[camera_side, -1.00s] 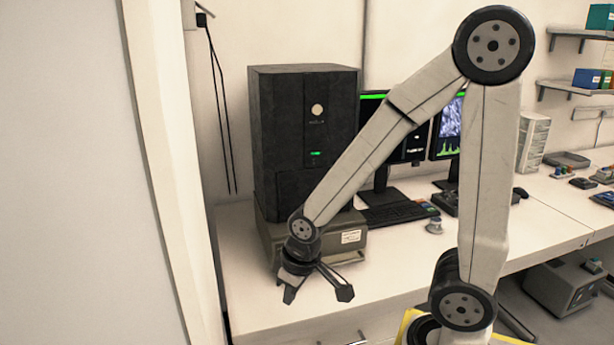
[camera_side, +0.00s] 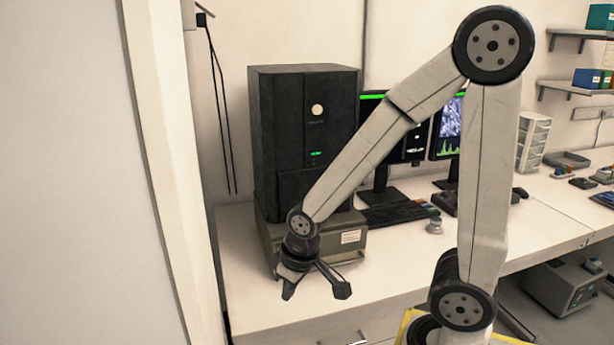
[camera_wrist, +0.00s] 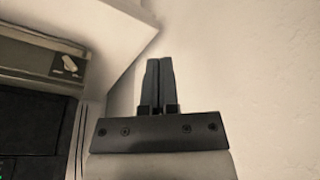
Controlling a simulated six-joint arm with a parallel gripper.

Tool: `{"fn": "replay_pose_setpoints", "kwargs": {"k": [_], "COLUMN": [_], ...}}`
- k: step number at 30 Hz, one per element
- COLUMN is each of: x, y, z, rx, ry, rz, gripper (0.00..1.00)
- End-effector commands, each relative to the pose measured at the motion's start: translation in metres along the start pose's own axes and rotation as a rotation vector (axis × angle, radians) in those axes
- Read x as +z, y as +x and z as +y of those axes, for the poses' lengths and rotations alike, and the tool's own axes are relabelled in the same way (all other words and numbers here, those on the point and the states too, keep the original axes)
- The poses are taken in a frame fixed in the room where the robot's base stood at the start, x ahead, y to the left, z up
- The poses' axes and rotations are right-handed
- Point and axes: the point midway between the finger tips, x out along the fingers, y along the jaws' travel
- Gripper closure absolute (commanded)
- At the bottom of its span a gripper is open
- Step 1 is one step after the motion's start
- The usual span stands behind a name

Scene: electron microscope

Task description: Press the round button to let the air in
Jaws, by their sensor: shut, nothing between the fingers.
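The black microscope cabinet (camera_side: 280,140) stands on a grey base unit (camera_side: 350,238) at the back of the bench. A pale round disc (camera_side: 317,110) shows on its upper front, with a small green light below it; I cannot tell if the disc is the round button. My gripper (camera_side: 315,291) points down in front of the base unit, low over the bench's front, apart from the cabinet. In the wrist view my gripper (camera_wrist: 160,62) is shut and empty, its dark fingers side by side. A pale small fitting (camera_wrist: 70,64) shows on a grey housing at left there.
Two monitors (camera_side: 395,150) and a keyboard (camera_side: 398,213) are right of the cabinet. A small grey knob-like object (camera_side: 434,226) sits on the bench. A pale wall edge (camera_side: 170,180) stands at left. The bench front near my gripper is clear.

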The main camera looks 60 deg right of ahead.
Motion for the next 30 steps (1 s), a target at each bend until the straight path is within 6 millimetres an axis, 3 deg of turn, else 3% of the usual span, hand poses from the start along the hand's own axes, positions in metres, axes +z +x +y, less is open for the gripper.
{"fn": "replay_pose_setpoints", "kwargs": {"k": [11,21,30], "x": [-0.049,-0.097,-0.12], "y": [-0.025,-0.072,-0.127], "z": [0.048,0.125,0.202], "rx": [-0.015,-0.06,-0.124], "ry": [0.358,0.8,1.154], "rz": [0.091,0.23,0.384], "gripper": [1.0,1.0,1.0]}}
